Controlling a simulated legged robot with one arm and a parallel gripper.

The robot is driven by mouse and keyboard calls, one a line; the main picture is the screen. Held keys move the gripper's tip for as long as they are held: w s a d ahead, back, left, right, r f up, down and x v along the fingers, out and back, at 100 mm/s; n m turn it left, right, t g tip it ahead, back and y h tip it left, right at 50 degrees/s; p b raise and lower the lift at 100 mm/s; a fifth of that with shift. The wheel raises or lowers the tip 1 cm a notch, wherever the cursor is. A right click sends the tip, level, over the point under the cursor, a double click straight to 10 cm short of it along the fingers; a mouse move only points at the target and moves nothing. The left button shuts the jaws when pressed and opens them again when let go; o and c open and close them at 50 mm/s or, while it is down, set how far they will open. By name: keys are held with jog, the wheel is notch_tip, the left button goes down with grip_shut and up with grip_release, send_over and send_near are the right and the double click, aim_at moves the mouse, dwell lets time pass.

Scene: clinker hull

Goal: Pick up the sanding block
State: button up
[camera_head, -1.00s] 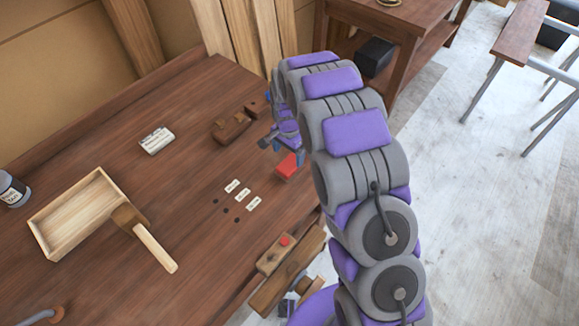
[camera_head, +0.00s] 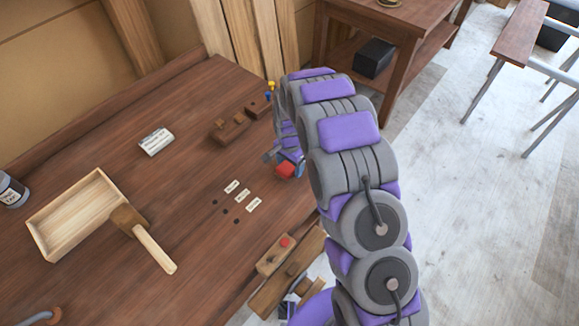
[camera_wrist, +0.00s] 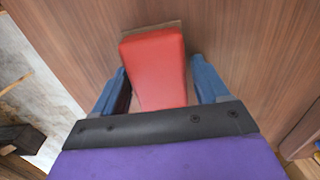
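The sanding block (camera_head: 285,170) has a red top and a thin brown base edge. It lies on the workbench near its right edge, partly behind my gripper (camera_head: 281,160) in the head view. In the wrist view the block (camera_wrist: 154,64) lies between the two blue fingers of my gripper (camera_wrist: 163,83). The fingers are apart, with a visible gap on each side of the block. The block's near end is hidden by the black edge of the gripper body.
A wooden plane (camera_head: 230,127), a white labelled box (camera_head: 156,141), an open wooden tray (camera_head: 36,232), a mallet (camera_head: 153,248) and small labels (camera_head: 243,195) lie on the workbench (camera_head: 180,190). A vise (camera_head: 280,270) is at the front edge. Bench around the block is mostly clear.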

jog(key=c, duration=0.8)
jog(key=shift+r, duration=0.15)
jog(key=shift+r, duration=0.55)
notch_tip(320, 180, up, 2)
jog(key=shift+r, duration=0.25)
jog(key=s, duration=0.5)
jog(key=s+d+p, duration=0.1)
jog(key=s, duration=0.4)
jog(key=s+r, duration=0.1)
jog(key=s, duration=0.5)
jog(key=shift+d, duration=0.4)
